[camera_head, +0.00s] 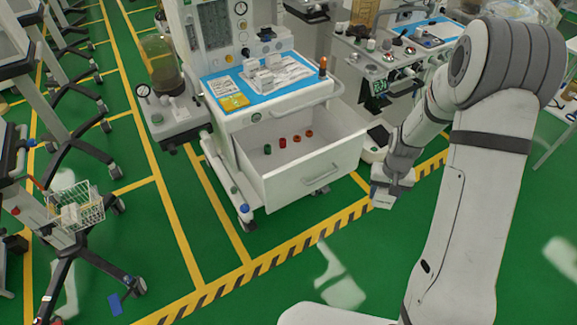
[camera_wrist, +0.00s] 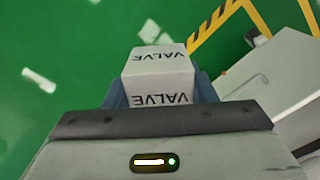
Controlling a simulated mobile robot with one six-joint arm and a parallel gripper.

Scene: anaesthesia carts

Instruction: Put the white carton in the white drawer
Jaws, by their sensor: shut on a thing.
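My gripper (camera_head: 392,184) is shut on a white carton (camera_head: 383,198) and holds it in the air, to the right of the open drawer. In the wrist view the carton (camera_wrist: 158,82) sits between the two fingers, with "VALVE" printed on it in dark letters. The white drawer (camera_head: 315,172) is pulled out from the front of the anaesthesia cart. Several small red, green and orange items lie inside it toward the back, and the rest of its floor is bare.
The cart's blue-topped work surface (camera_head: 268,84) above the drawer carries white cartons and a yellow packet. Another cart with instruments (camera_head: 388,60) stands behind my arm. A wire basket (camera_head: 75,211) on a stand is at the left.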

